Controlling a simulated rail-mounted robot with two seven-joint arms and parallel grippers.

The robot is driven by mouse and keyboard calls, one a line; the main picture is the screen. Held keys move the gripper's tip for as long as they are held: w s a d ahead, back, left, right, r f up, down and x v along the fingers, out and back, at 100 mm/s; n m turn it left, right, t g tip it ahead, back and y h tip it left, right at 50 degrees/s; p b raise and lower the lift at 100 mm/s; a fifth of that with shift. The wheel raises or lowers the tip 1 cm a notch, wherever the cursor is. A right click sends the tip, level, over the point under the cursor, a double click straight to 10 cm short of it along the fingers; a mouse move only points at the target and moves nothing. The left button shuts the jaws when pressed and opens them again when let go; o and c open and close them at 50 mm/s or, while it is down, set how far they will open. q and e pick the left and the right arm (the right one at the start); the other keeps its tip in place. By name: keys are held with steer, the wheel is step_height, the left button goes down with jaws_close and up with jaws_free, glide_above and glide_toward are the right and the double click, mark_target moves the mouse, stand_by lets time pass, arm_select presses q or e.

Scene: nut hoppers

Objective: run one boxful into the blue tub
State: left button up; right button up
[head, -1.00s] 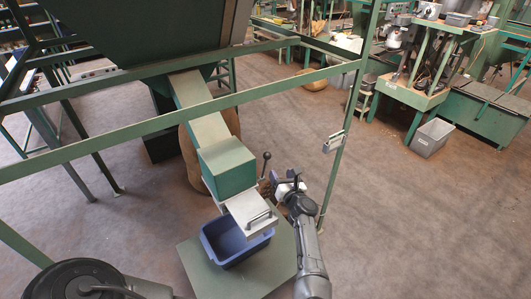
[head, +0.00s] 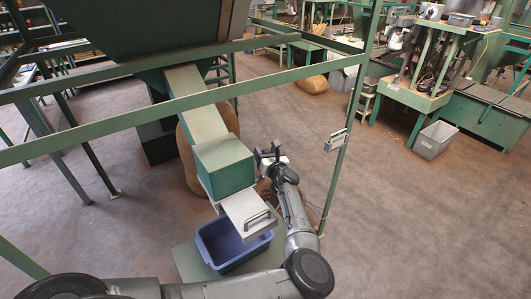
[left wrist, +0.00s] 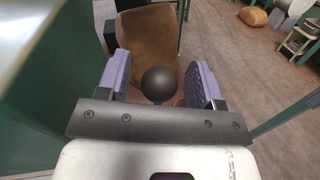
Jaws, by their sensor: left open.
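The blue tub (head: 212,254) sits under the outlet of the green box (head: 224,168) at the end of the sloping chute. A pale metal slide plate with a bar handle (head: 250,212) juts out over the tub. My left gripper (head: 267,152) is open just right of the green box. In the left wrist view, a black ball knob (left wrist: 159,83) on a lever shows between its two purple-padded fingers (left wrist: 160,78), with space on both sides. In the head view the gripper hides the knob. My right gripper is not in view.
The chute (head: 195,105) comes down from the large hopper (head: 150,30). Green frame bars cross above, and an upright post (head: 345,150) stands to the right. A brown sack-like shape (left wrist: 150,40) is behind the knob. The floor at right is open; a grey bin (head: 434,140) stands farther off.

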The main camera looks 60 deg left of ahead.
arm_select(q)
steer(key=shift+w+a, duration=0.15)
steer(key=shift+a, duration=0.65)
jaws_close()
